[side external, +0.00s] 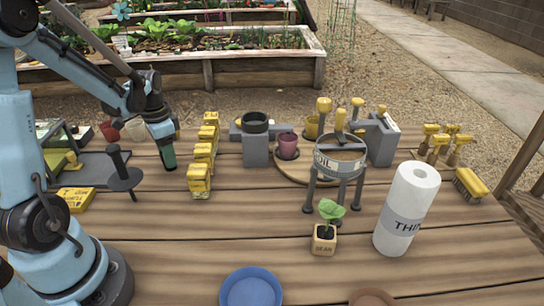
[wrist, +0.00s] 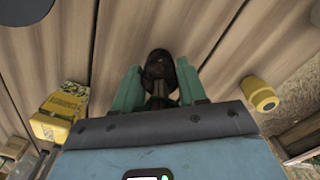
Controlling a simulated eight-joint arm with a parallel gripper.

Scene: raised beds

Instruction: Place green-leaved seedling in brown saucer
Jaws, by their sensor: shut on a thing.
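The green-leaved seedling (side external: 330,212) stands upright in a small tan cube pot (side external: 323,240) with dark lettering, on the table at front centre-right in the side view. A brown saucer (side external: 371,298) shows only its top part at the bottom edge of that view. My gripper (side external: 168,160) is far to the left of both, low over the table and pointing down. In the wrist view its teal fingers (wrist: 158,88) are shut on a dark brown rounded object (wrist: 158,65). I cannot tell what that object is. The seedling and brown saucer do not show in the wrist view.
A blue saucer (side external: 251,288) sits left of the brown one. A white roll (side external: 406,210) stands right of the seedling. A legged soil container (side external: 340,160) stands behind it. Yellow blocks (side external: 202,160) stand right of my gripper. The left-centre front table is clear.

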